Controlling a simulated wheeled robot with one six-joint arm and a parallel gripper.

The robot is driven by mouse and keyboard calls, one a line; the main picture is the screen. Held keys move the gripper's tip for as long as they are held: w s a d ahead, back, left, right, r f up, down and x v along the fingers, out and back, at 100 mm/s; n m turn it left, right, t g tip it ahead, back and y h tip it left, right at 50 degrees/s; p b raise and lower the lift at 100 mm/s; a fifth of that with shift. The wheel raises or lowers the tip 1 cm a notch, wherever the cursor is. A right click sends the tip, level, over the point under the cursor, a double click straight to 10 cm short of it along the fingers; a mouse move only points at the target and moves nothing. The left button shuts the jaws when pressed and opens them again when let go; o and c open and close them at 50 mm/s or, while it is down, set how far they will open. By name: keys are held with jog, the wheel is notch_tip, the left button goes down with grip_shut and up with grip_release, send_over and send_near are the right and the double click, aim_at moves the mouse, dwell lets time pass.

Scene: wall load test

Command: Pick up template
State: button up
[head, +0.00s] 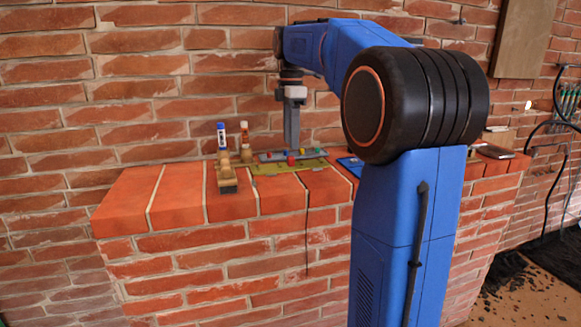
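My gripper (291,145) points straight down over the brick ledge (180,198), in front of the brick wall. Its fingers overlap in this view as one grey bar, so I cannot tell whether they are open or shut. The fingertips are just above or at a flat grey-blue plate (268,156) with small red, yellow and green pieces on it. I cannot tell whether they touch it. A flat olive-yellow sheet (262,169) lies under and in front of the plate. Which of these flat pieces is the template is not clear from this view.
A wooden-handled brush (228,180) lies left of the sheet. A blue-capped marker (222,137) and an orange-and-white bottle (245,135) stand behind it. A blue flat item (350,163) lies to the right, partly hidden by my arm. The ledge's left end is clear.

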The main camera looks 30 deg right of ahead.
aim_at(291, 162)
jog(key=shift+a+f, duration=0.1)
jog(key=shift+f, duration=2.9)
jog(key=shift+c, duration=0.3)
grip_shut()
